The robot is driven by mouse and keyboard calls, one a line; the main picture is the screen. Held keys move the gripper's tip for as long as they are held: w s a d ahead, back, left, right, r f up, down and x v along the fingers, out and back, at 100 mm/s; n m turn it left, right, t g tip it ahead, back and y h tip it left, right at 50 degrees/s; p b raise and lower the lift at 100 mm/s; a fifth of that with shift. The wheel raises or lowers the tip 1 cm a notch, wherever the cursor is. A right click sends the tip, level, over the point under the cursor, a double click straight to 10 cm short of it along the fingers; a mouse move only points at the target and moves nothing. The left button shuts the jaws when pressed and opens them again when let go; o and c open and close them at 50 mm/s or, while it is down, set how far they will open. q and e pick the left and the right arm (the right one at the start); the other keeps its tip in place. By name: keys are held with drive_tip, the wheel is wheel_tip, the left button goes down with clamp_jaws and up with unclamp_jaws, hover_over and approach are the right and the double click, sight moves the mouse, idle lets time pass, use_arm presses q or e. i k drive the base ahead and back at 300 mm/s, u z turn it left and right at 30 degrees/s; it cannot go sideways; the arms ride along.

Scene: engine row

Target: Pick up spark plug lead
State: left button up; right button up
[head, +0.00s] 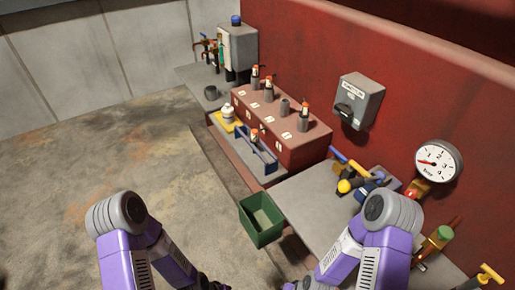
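A dark red engine block (300,141) carries a row of upright dark posts. Three have white and orange tops, at the far end (255,77), beside it (268,88) and at the near end (304,117). The post between them (284,107) is plain grey with no orange top. A similar orange-topped piece (255,137), possibly the spark plug lead, stands on the ledge in front, by a blue rail (259,152). Both my arms come in from the bottom, well short of the engine. My grippers are below the picture's edge.
A green bin (262,219) stands below the ledge. A grey bench (303,204) holds blue and yellow tools (344,186). A switch box (359,101) and gauge (437,161) are on the red wall. A grey cup (211,92) stands far left. The left floor is clear.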

sight(254, 139)
drive_tip(key=z, duration=0.05)
drive_tip(key=k, duration=0.15)
drive_tip(key=u, duration=1.8)
drive_tip(key=i, duration=1.35)
drive_tip(key=z, duration=2.9)
